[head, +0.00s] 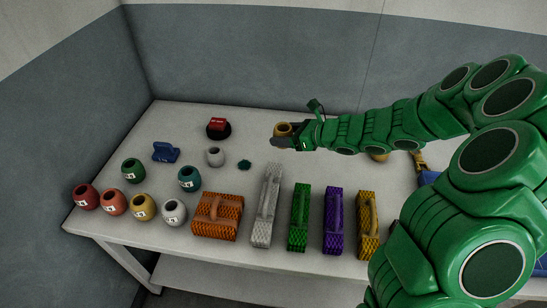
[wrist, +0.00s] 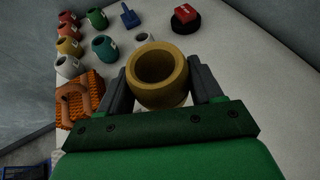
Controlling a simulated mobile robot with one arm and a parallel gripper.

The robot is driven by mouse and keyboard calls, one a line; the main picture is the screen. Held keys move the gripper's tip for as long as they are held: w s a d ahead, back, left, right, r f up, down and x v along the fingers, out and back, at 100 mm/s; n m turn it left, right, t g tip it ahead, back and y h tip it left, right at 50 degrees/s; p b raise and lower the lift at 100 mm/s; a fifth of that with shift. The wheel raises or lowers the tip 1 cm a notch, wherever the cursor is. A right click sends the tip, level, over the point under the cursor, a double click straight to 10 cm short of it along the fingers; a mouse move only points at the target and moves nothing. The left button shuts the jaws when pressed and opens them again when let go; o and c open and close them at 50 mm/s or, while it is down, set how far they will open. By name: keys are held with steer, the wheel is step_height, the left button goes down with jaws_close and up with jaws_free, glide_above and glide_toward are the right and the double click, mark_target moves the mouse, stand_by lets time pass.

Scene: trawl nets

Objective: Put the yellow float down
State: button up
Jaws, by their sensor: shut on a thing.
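The yellow float (head: 283,129) is a hollow, round-walled pot shape with its open mouth up. My gripper (head: 284,138) is shut on it, over the back middle of the table (head: 325,168). In the wrist view the yellow float (wrist: 158,72) sits between the two grey fingers of my gripper (wrist: 160,88), one on each side, and looks upright. Its lower part is hidden by my gripper. The float appears held above the table top, but the height of the gap cannot be told.
A red block on a black disc (head: 218,130), a blue object (head: 166,152) and a grey float (head: 215,157) stand left of my gripper. Several coloured floats, including another yellow one (head: 144,207), stand at the left. Handled blocks, one orange (head: 218,217), line the front.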

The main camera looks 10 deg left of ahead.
steer(key=shift+n+g+y, duration=0.3)
steer(key=shift+n+g, duration=0.6)
steer(key=s, duration=0.1)
steer(key=s+f, duration=0.1)
steer(key=s, duration=0.1)
steer(key=s+f, duration=0.1)
steer(key=shift+s+d, duration=0.3)
steer(key=shift+s, duration=0.05)
steer(key=shift+w+a+f, duration=0.8)
steer(key=shift+w+f, duration=0.8)
steer(key=shift+w, duration=0.5)
steer(key=shift+w+a+f, duration=0.75)
steer(key=shift+w+f, duration=0.85)
steer(key=shift+w, duration=0.55)
steer(key=shift+w+a+f, duration=0.8)
steer(key=shift+w+f, duration=0.8)
steer(key=shift+w, duration=0.5)
steer(key=shift+w+f, duration=0.1)
steer(key=shift+f, duration=1.6)
steer(key=shift+f, duration=0.1)
steer(key=o, duration=1)
steer(key=shift+o, duration=0.2)
